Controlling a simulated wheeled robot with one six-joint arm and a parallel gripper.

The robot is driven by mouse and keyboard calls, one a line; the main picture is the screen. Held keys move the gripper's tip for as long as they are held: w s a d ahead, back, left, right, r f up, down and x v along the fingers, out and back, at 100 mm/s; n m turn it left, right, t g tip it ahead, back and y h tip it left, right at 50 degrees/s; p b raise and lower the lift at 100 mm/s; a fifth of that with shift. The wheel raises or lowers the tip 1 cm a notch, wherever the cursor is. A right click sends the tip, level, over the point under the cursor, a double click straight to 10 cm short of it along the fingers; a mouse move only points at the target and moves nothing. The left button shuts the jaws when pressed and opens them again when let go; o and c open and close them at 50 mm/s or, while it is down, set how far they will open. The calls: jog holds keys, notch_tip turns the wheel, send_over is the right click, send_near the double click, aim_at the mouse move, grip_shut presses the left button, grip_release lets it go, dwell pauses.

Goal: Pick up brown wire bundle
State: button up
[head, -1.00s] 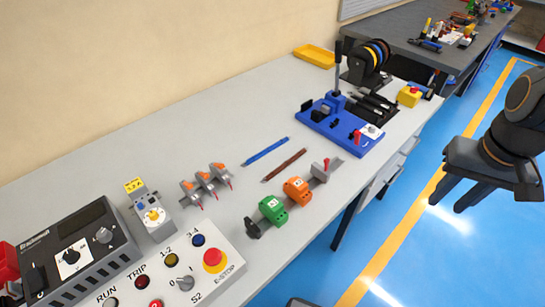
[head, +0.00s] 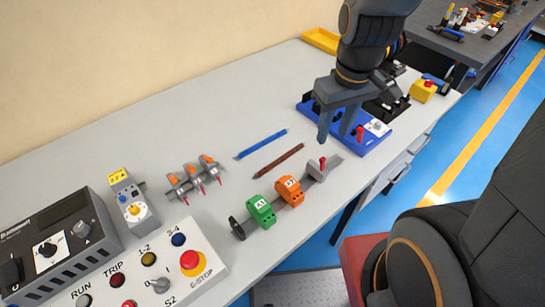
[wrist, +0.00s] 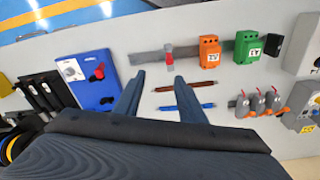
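The brown wire bundle (head: 278,160) lies flat on the grey bench, beside and roughly parallel to the blue wire bundle (head: 261,144). My gripper (head: 335,130) hangs above the bench over the front of the blue bender base, to the right of the brown bundle. Its fingers (wrist: 156,97) are spread with nothing held between them. Part of the blue bender base is hidden behind my arm in the head view.
A rail with green (head: 261,210) and orange (head: 289,191) blocks lies near the front edge. Three grey levers (head: 195,178) stand to the left. A control box (head: 160,270) is at the lower left.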

jog(key=w+a+f+n+g+b, duration=0.1)
jog(key=w+a+f+n+b, duration=0.25)
jog(key=n, duration=0.65)
jog(key=n+g+y+b, duration=0.1)
jog(key=n+b, duration=0.1)
jog(key=n, duration=0.9)
send_near(281, 156)
jog(key=shift+d+f, duration=0.1)
jog(key=shift+n, duration=0.3)
jog(key=shift+s+a+f+p, duration=0.15)
jog(key=shift+f+p, duration=0.15)
jog(key=shift+f, duration=1)
jog(key=shift+s+a+f+p, duration=0.15)
jog(key=shift+f+p, duration=0.1)
jog(key=shift+f, duration=1)
jog(key=shift+s+a+f+p, duration=0.15)
jog(key=shift+f+p, duration=0.15)
jog(key=shift+f, duration=1)
jog(key=shift+w, duration=0.15)
jog(key=shift+c, duration=0.5)
grip_shut()
